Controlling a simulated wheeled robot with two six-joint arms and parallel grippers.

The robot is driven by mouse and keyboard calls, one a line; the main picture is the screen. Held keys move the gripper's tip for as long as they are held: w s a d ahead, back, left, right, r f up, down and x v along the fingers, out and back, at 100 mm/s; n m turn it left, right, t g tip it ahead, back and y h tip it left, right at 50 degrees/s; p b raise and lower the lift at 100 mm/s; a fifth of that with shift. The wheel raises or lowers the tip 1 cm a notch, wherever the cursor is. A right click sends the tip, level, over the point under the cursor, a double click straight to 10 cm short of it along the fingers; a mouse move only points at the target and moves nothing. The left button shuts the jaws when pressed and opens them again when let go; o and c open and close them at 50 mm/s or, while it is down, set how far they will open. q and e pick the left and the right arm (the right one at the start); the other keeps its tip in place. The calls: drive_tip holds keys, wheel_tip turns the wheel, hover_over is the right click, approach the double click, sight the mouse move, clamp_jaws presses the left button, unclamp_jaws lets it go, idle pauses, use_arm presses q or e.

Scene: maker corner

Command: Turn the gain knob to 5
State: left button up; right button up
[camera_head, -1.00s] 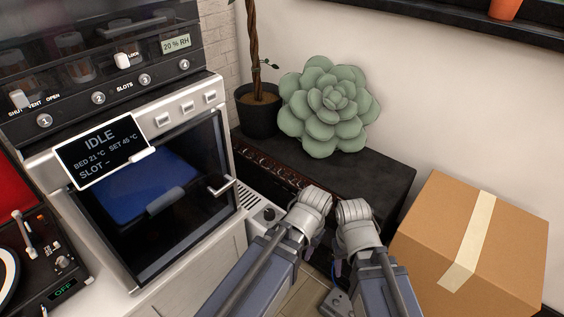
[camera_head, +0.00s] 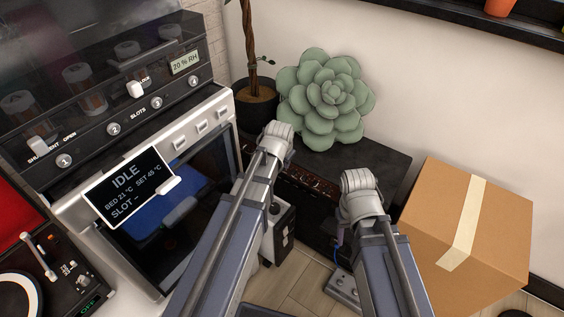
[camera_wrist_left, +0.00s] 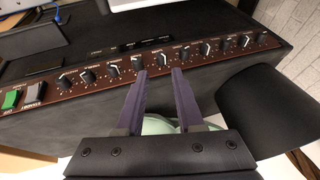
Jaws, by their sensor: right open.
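The black amplifier (camera_head: 375,158) has a reddish-brown panel with a row of several black knobs. In the left wrist view the panel (camera_wrist_left: 100,84) runs across the picture, with a green switch (camera_wrist_left: 12,99) at its left end. The labels are too small to tell which knob is gain. My left gripper (camera_wrist_left: 158,72) is open, its two fingers apart and pointing at the middle knobs, with nothing between the tips. I cannot tell whether they touch the panel. In the head view it (camera_head: 278,138) hides part of the panel. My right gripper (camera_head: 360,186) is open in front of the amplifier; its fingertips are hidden.
A green succulent cushion (camera_head: 327,100) sits on the amplifier, beside a potted plant (camera_head: 256,102). A cardboard box (camera_head: 420,215) stands at the right. A printer cabinet (camera_head: 62,194) and a turntable stand at the left. A pedal (camera_head: 343,288) lies on the floor.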

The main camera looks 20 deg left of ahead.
sight(282, 168)
use_arm(q)
drive_tip(key=shift+b+x, duration=3.6)
drive_tip(key=shift+x, duration=0.35)
drive_tip(key=shift+w+a+r, duration=0.1)
clamp_jaws()
